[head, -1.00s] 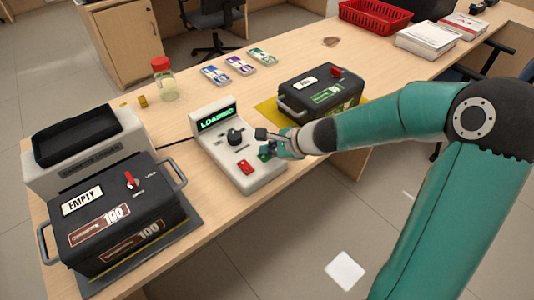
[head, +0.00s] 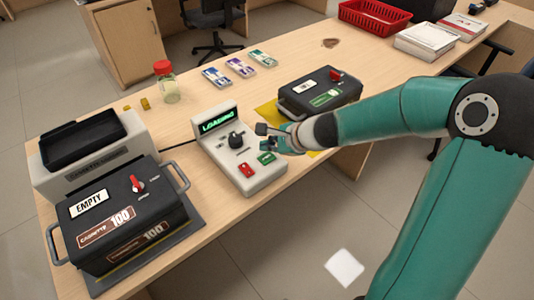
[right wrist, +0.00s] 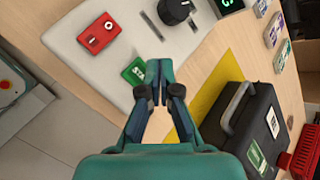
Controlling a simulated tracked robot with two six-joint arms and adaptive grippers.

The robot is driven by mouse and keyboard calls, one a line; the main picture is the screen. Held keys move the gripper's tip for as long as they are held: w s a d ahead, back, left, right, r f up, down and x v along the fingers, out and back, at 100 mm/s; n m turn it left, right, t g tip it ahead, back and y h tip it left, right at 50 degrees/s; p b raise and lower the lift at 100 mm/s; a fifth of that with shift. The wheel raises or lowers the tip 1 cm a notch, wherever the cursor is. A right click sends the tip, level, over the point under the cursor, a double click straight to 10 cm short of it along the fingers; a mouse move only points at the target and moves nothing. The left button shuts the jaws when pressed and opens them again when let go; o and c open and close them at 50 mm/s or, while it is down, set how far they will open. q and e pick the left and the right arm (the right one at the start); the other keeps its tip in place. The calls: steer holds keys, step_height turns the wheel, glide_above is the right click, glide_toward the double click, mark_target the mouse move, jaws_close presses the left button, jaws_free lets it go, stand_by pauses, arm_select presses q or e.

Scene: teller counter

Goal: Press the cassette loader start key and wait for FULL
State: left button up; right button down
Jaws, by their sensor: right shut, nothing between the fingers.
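The loader's control console (head: 222,145) stands mid-counter. Its display (head: 216,121) reads LOADING in green. The green key (head: 266,158) and red key (head: 245,170) are on its lower face. The green key also shows in the right wrist view (right wrist: 134,71). My right gripper (head: 264,137) is shut and empty, just beside and above the green key; in the right wrist view its fingertips (right wrist: 159,68) overlap the key's right edge. I cannot tell whether they touch. The cassette (head: 120,215) labelled EMPTY sits in front of the cassette loader (head: 85,165) at left. My left gripper is not in view.
A second dark cassette (head: 318,93) sits on a yellow mat (head: 268,113) to the right. A jar with a red lid (head: 168,85), banded note bundles (head: 240,67) and a red basket (head: 372,16) are further back. The counter's front edge is close.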

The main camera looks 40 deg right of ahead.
mark_target(268, 159)
steer(key=shift+r+p, duration=1.25)
steer(key=shift+r, duration=0.55)
steer(key=shift+f, duration=0.1)
